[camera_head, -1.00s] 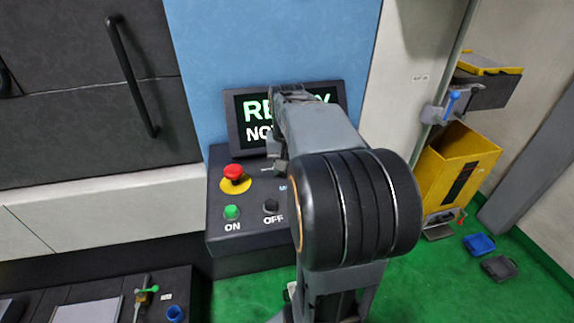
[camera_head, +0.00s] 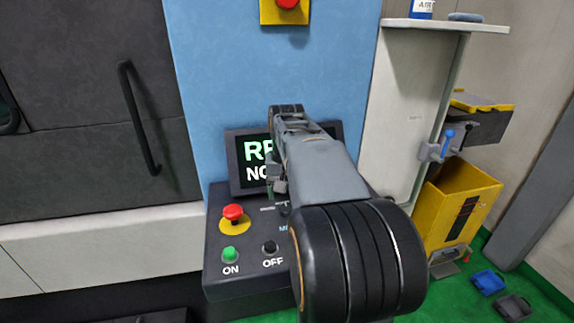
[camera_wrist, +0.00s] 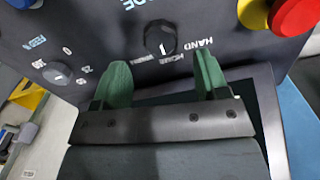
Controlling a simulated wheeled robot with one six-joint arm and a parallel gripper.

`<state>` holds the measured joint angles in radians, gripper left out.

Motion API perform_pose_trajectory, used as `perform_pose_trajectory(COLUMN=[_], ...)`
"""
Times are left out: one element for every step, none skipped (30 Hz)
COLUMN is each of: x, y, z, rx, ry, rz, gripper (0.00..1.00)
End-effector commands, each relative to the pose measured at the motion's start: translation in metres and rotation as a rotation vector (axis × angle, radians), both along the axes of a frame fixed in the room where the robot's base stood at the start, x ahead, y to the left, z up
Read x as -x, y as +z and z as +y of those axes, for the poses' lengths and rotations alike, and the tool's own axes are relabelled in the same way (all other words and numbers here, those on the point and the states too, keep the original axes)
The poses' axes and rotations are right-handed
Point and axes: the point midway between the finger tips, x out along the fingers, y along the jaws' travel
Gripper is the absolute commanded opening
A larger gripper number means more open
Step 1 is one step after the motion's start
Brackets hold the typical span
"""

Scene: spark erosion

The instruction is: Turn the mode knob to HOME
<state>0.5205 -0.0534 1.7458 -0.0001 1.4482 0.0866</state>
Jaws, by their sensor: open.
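The mode knob (camera_wrist: 160,38) is a round black dial with a white pointer line, in the upper middle of the wrist view. Its labels are upside down there; HAND reads clearly to the right, while the smaller words below it are hard to read. The pointer points downward in the picture, toward those small words. My gripper (camera_wrist: 162,76) is open, its two green fingers spread to either side of and just below the knob, with nothing between them. In the head view my arm hides the knob and most of the gripper.
A smaller feed knob (camera_wrist: 58,73) sits left in the wrist view. On the control box in the head view are a red emergency button (camera_head: 233,213), a green ON button (camera_head: 230,254) and a black OFF button (camera_head: 270,247). A screen (camera_head: 240,165) stands behind, partly covered.

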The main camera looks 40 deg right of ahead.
Motion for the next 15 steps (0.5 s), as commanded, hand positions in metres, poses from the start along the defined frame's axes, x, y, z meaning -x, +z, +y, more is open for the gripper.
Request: perform_pose_trajectory(x=[0.000, 0.000, 0.000, 0.000, 0.000, 0.000, 0.000, 0.000, 0.000, 0.000, 0.000, 0.000, 0.000, 0.000, 0.000], y=[0.013, 0.019, 0.027, 0.033, 0.038, 0.046, 0.051, 0.056, 0.061, 0.065, 0.069, 0.073, 0.076, 0.078, 0.081], z=[0.000, 0.000, 0.000, 0.000, 0.000, 0.000, 0.000, 0.000, 0.000, 0.000, 0.000, 0.000, 0.000, 0.000, 0.000], rx=[0.002, 0.002, 0.002, 0.002, 0.002, 0.001, 0.001, 0.001, 0.001, 0.001, 0.001, 0.000, -0.001, 0.000, 0.000], ry=[0.000, 0.000, 0.000, 0.000, 0.000, 0.000, 0.000, 0.000, 0.000, 0.000, 0.000, 0.000, 0.000, 0.000, 0.000], rz=[-0.003, -0.002, -0.002, -0.002, -0.002, -0.002, -0.002, -0.002, -0.002, -0.001, -0.001, 0.000, 0.001, 0.000, 0.000], gripper=[0.68, 0.68, 0.68, 0.68, 0.68, 0.68, 0.68, 0.68, 0.68, 0.68, 0.68, 0.68, 0.68, 0.68, 0.68])
